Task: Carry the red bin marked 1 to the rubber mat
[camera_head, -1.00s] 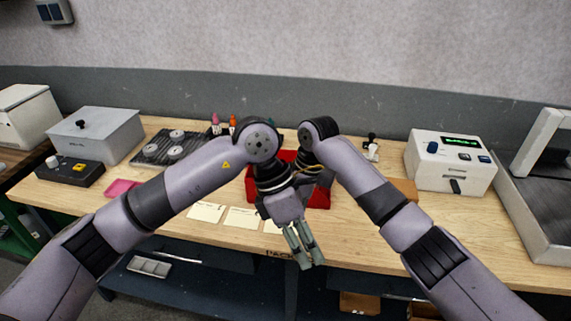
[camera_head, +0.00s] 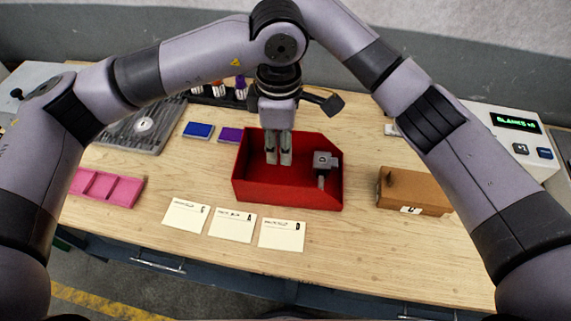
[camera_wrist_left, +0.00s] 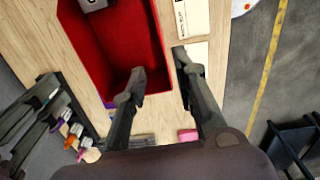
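The red bin (camera_head: 300,197) stands on the wooden bench in the head view, with a grey metal part (camera_head: 322,162) inside at its right. No number shows on it. My left gripper (camera_head: 278,150) points down at the left part of the bin. In the left wrist view my left gripper (camera_wrist_left: 160,88) is open and empty, with one finger over the inside of the red bin (camera_wrist_left: 112,45) and the other beyond its wall, on the card side. Contact cannot be told. My right gripper is out of view. I cannot identify a rubber mat for certain.
White cards (camera_head: 232,225) lie in front of the bin. A brown box (camera_head: 413,191) and white device (camera_head: 510,135) are to the right. Bare bench lies around the brown box.

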